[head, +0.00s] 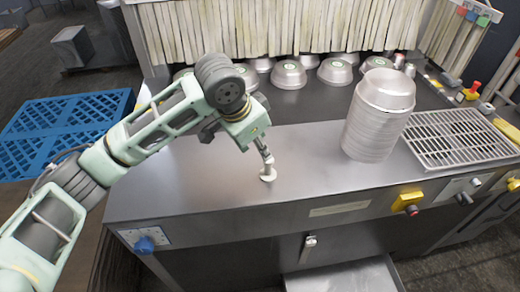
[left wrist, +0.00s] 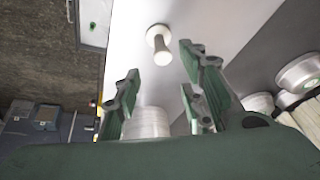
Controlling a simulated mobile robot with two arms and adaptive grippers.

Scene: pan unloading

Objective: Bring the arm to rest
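My left arm comes in from the left in the head view. Its gripper (head: 262,150) hangs over the front part of the steel counter (head: 215,190). In the left wrist view the fingers of my left gripper (left wrist: 160,78) are spread apart with nothing held between them. A small pale post with a round base (head: 268,174) stands on the counter just below the gripper in the head view. The post (left wrist: 161,50) also shows beyond the fingers in the left wrist view. My right gripper is in neither view.
A tall, slightly tilted stack of metal pans (head: 370,125) stands right of the gripper. A grated rack (head: 458,138) lies farther right. Several upturned pans (head: 289,75) sit before the strip curtain (head: 250,28). The counter's left front is clear.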

